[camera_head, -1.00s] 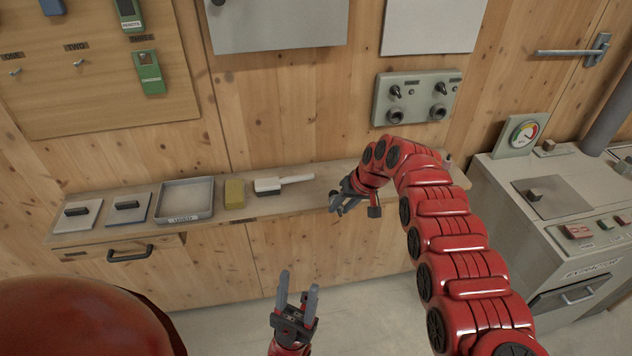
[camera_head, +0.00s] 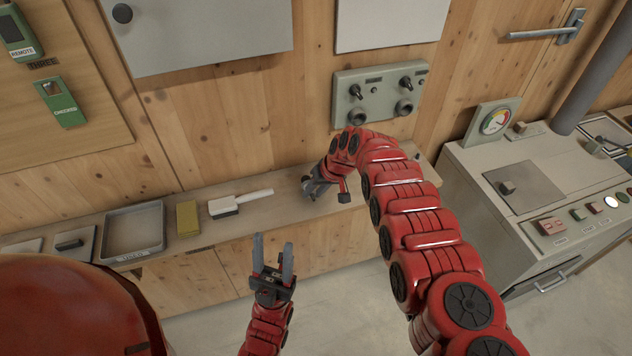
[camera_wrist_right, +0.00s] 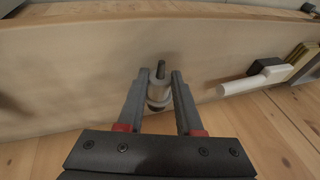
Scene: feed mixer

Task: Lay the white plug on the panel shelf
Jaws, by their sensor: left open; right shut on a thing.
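My right gripper (camera_head: 316,188) is over the right part of the wooden shelf (camera_head: 270,215), below the grey panel. In the right wrist view this gripper (camera_wrist_right: 158,75) is shut on the white plug (camera_wrist_right: 158,91), a pale cylinder with a dark tip. The fingers hold it from both sides. The plug is hidden by the gripper and arm in the head view. I cannot tell whether it touches the shelf. My left gripper (camera_head: 272,250) is open and empty in front of the shelf.
The grey panel (camera_head: 380,92) with knobs and sockets is on the wall. A white-handled brush (camera_head: 240,203), yellow block (camera_head: 187,218) and grey tray (camera_head: 134,232) line the shelf left of my right gripper. A grey machine (camera_head: 540,175) stands at the right.

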